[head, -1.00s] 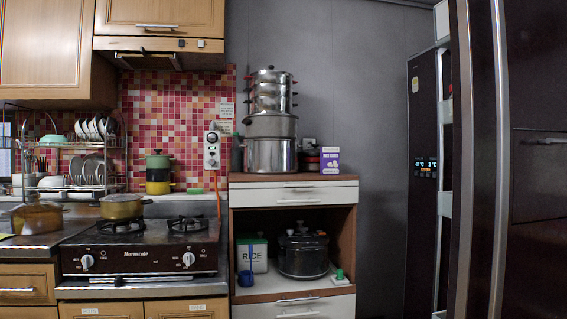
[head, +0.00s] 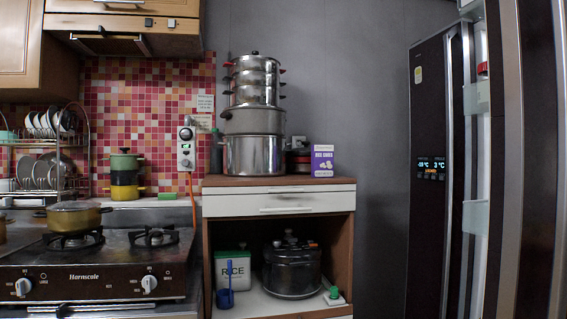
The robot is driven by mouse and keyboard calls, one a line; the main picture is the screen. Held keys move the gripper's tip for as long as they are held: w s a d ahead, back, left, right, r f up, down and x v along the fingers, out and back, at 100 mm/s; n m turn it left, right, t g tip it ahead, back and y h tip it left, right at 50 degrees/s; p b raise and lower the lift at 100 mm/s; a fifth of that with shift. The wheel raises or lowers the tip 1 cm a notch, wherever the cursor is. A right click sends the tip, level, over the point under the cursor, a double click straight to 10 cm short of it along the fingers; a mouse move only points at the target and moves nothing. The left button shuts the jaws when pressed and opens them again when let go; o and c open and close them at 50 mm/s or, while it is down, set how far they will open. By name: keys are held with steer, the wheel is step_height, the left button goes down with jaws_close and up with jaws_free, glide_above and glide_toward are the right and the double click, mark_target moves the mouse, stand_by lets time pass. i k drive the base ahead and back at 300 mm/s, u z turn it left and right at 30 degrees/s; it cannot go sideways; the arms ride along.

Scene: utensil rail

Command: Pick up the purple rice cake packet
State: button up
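Tall stacked steel pots (head: 253,115) stand left of the packet. The open shelf below holds a RICE container (head: 233,268) and a dark cooker (head: 291,268). A gas stove (head: 95,265) is at left, a dark fridge (head: 430,180) at right. Grey wall is behind.

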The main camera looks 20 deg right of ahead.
mark_target(321, 156)
steer(key=z, duration=0.3)
steer(key=i, duration=1.25)
steer(key=z, duration=0.8)
steer(key=i, duration=0.25)
steer(key=z, duration=0.25)
